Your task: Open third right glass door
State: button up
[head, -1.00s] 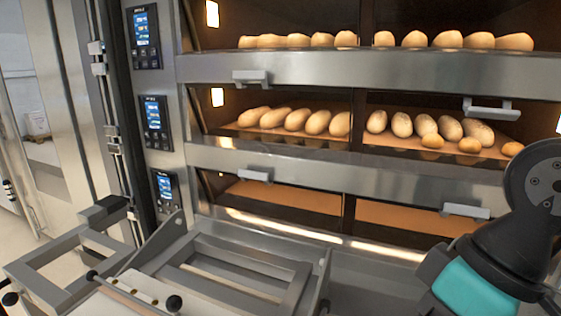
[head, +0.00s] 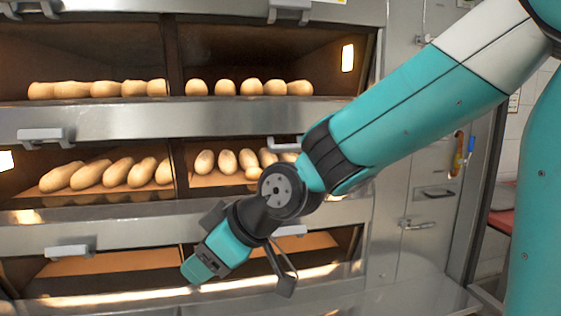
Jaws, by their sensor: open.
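The lowest of three visible oven decks has a right-hand opening (head: 318,243) with a pale metal handle (head: 291,231) at its upper edge. The handle is partly hidden by my arm, and the glass is hard to make out. The deck inside looks empty.
The middle right door's handle (head: 284,142) shows above, partly behind my arm. The left lowest door has its own handle (head: 68,252). Loaves (head: 105,175) lie in the two decks above. A steel cabinet (head: 420,240) with a lever handle stands at the right.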

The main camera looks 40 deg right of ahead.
jog(key=w+d+f+n+t+h+b, duration=0.15)
jog(key=w+d+t+b, duration=0.35)
jog(key=w, duration=0.5)
jog(key=n+t+h+b, duration=0.3)
jog(key=t+h+b, duration=0.6)
jog(key=t+h, duration=0.45)
send_near(288, 150)
jog(key=shift+g+h, duration=0.45)
jog(key=shift+h, duration=0.15)
jog(key=p+x, duration=1)
jog(key=x, duration=0.1)
jog(key=shift+a+r, duration=0.2)
jog(key=shift+r, duration=0.05)
jog(key=shift+w+d+r+p, duration=0.2)
jog(key=shift+w+r+p, duration=0.25)
jog(key=shift+p, duration=0.3)
jog(key=shift+f, duration=0.15)
grip_shut()
